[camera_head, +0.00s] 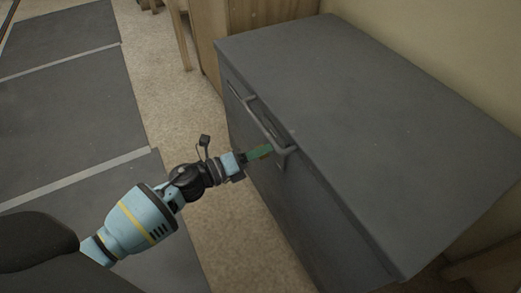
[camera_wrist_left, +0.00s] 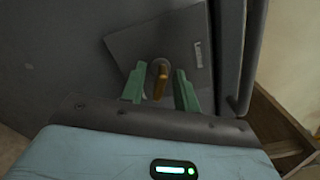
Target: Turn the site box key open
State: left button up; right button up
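The site box (camera_head: 380,110) is a large dark grey chest with a flat closed lid, right of centre in the head view. My left gripper (camera_head: 262,152) is at its front face, just below the lid edge. In the left wrist view, the brass key (camera_wrist_left: 160,84) sits upright in a round lock on a grey plate (camera_wrist_left: 180,38). The two green fingers of my left gripper (camera_wrist_left: 159,88) stand on either side of the key, with a visible gap to each side. The key is hidden in the head view. My right gripper is not in view.
A grey bar handle (camera_head: 266,122) runs along the box's front, close above my left gripper. Wooden furniture (camera_head: 265,12) stands behind the box and a pale wall is at the right. The floor left of the box is clear, with dark mats (camera_head: 70,100).

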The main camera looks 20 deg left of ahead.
pick_arm(q)
jog(key=p+v, duration=0.1)
jog(key=v, duration=0.6)
jog(key=shift+s+a, duration=0.2)
jog(key=shift+s, duration=0.1)
